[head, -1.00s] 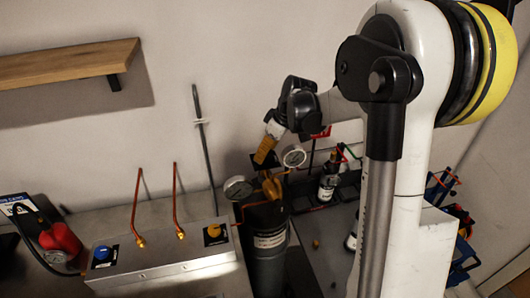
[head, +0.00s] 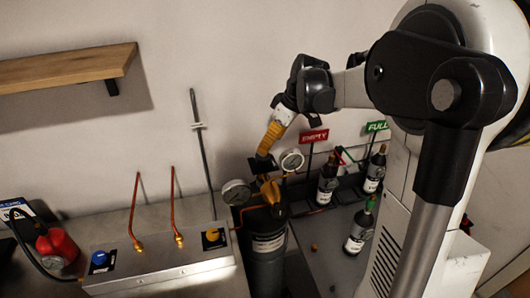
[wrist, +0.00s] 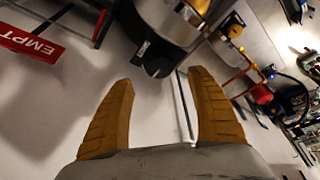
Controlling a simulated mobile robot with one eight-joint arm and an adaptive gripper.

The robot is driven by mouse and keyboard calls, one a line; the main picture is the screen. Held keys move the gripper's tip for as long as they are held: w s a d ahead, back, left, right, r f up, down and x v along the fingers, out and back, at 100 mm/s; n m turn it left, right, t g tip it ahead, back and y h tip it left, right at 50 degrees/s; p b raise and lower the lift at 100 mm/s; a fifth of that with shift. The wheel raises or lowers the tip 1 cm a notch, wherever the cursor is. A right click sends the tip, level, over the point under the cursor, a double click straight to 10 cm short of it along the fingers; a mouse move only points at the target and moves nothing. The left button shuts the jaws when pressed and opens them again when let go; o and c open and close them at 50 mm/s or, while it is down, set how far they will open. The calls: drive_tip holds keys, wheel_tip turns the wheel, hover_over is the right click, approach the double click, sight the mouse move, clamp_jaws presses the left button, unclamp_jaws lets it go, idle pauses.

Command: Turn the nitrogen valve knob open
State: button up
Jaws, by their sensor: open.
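A dark gas cylinder (head: 268,262) with a white label stands at the middle of the head view. On top is a brass regulator (head: 270,192) with two round gauges. I cannot read which gas the label names. My gripper (head: 266,148) is just above the regulator, its orange fingers pointing down. In the wrist view my gripper (wrist: 160,82) is open and empty. A small black knob (wrist: 158,67) on a silver round body (wrist: 165,22) shows just beyond the fingertips, apart from them. Whether it is the nitrogen valve knob I cannot tell.
A metal panel (head: 160,268) at left carries a blue knob (head: 99,258), a yellow knob (head: 212,235) and two copper tubes. Dark bottles (head: 327,180) stand at right by an EMPTY sign (head: 314,136) and a FULL sign (head: 377,127). A wooden shelf (head: 70,65) is on the wall.

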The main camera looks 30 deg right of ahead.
drive_tip(key=v, duration=0.5)
drive_tip(key=shift+f, duration=0.1)
drive_tip(key=s+a+f+m+t+h+b, duration=0.1)
drive_tip(key=s+a+f+m+b, duration=0.2)
drive_tip(key=s, duration=0.7)
drive_tip(key=s+a+f+m+t+h+b, duration=0.1)
drive_tip(key=s+a+f+m+t+b, duration=0.1)
drive_tip(key=s+a+f+b, duration=0.4)
drive_tip(key=s+a+f+m, duration=0.1)
drive_tip(key=s+a+f, duration=0.2)
drive_tip(key=a, duration=0.3)
drive_tip(key=shift+s+f+m+t+h+b, duration=0.3)
drive_tip(key=shift+s+m+b, duration=0.1)
drive_tip(key=shift+s, duration=0.5)
